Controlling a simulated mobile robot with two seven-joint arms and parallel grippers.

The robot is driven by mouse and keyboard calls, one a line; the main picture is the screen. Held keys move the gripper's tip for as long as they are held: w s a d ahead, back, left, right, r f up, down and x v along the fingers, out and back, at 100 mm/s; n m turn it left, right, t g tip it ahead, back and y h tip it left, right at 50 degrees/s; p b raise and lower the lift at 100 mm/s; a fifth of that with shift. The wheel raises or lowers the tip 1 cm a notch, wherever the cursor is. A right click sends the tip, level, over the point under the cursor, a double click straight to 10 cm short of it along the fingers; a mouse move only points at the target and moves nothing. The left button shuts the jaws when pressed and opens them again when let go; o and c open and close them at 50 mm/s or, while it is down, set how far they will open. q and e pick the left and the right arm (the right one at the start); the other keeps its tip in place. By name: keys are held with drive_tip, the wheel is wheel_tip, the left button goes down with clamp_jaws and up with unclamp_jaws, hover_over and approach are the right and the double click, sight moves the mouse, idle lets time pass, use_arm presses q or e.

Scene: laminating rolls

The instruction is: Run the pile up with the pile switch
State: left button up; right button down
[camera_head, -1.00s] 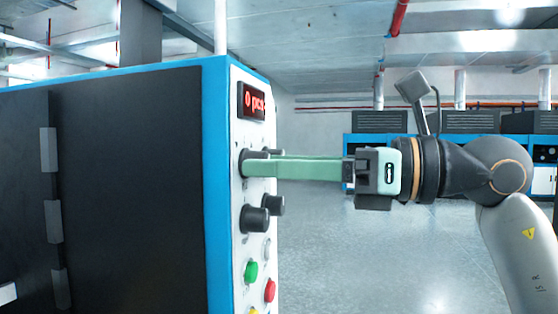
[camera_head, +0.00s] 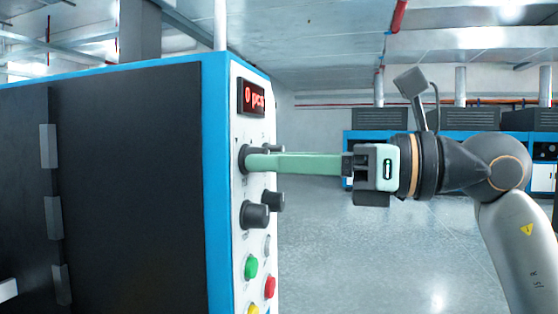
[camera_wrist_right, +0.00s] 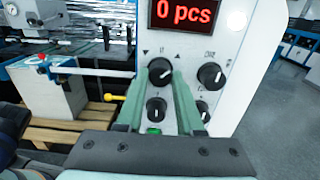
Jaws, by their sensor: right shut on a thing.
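The black pile switch (camera_wrist_right: 160,72) is a round knob on the white control panel, with a down triangle at its upper left and an up triangle at its upper right. Its white mark tilts to the right in the right wrist view. In the head view the switch (camera_head: 243,158) shows only partly behind the fingers. My right gripper (camera_head: 251,162) points left at the panel, its green fingers on either side of the knob and shut on it. The red display (camera_wrist_right: 185,14) above reads 0 pcs. My left gripper is not in view.
Other black knobs (camera_head: 255,215) sit below and beside the switch. A green button (camera_head: 251,267) and a red button (camera_head: 269,287) are lower on the panel. The wrist view shows a wooden pallet (camera_wrist_right: 60,133) at left. The floor (camera_head: 400,250) right of the machine is clear.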

drive_tip(key=shift+n, duration=0.4)
use_arm(q)
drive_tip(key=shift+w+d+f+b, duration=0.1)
drive_tip(key=shift+b, duration=0.2)
use_arm(e)
drive_tip(key=shift+w+n, duration=0.1)
drive_tip(key=shift+n, duration=3.8)
drive_tip(key=c, duration=0.5)
unclamp_jaws()
drive_tip(key=shift+c, duration=0.2)
use_arm(q)
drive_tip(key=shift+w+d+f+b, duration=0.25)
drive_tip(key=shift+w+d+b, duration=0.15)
drive_tip(key=shift+b, duration=0.4)
use_arm(e)
drive_tip(key=v, duration=1.2)
drive_tip(key=shift+d, duration=0.3)
